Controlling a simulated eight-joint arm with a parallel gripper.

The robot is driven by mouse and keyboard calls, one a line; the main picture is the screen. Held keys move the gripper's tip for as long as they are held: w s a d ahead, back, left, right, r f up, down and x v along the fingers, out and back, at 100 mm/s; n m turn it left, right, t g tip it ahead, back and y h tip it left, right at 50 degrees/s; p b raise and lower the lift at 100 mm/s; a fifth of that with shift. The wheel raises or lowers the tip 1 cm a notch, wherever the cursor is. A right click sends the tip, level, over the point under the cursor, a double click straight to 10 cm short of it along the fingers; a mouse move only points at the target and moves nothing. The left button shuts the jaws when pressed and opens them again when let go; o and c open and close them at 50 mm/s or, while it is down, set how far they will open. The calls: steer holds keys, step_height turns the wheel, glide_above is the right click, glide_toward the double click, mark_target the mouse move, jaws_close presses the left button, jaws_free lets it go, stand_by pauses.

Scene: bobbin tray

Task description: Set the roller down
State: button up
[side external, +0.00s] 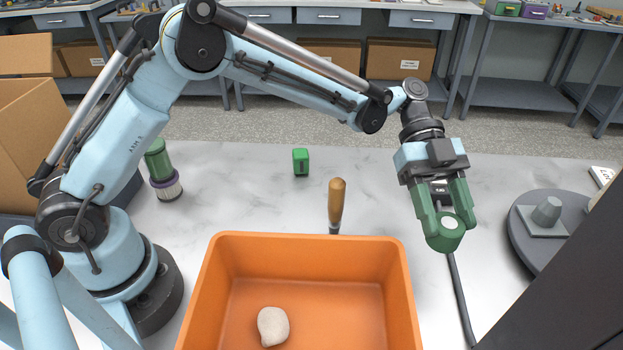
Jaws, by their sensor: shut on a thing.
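My gripper (447,215) is at the right of centre, pointing down, with its green fingers shut on a short green cylinder with a pale round end, which looks like the roller (445,240). The fingers hide part of the roller's sides. It is to the right of the orange tray and appears to be above the grey-white worktop (520,175); the exact gap below it is hard to tell. A thin dark rod (460,300) runs from just below the roller toward the front; whether it touches the roller is unclear.
An orange tray (310,240) holds a pale stone-like lump (273,326). A green block (300,162) and a green-purple bobbin-like item (163,172) are farther back. A grey round plate (522,240) carries a grey knobbed piece (546,213).

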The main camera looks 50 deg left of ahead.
steer(key=w+a+r+n+t+h, duration=0.1)
steer(key=a+n+t, duration=0.7)
steer(key=a, duration=0.4)
steer(key=w+a+f, duration=0.4)
steer(key=w+a, duration=0.1)
steer(key=w+a+f, duration=0.2)
steer(key=a, duration=0.1)
steer(key=shift+w+a+f, duration=0.2)
steer(key=shift+f, duration=0.15)
steer(key=shift+a+f, duration=0.1)
steer(key=shift+f, duration=1.95)
steer(key=shift+f, duration=0.15)
steer(key=o, duration=1.1)
steer(key=shift+c, duration=0.2)
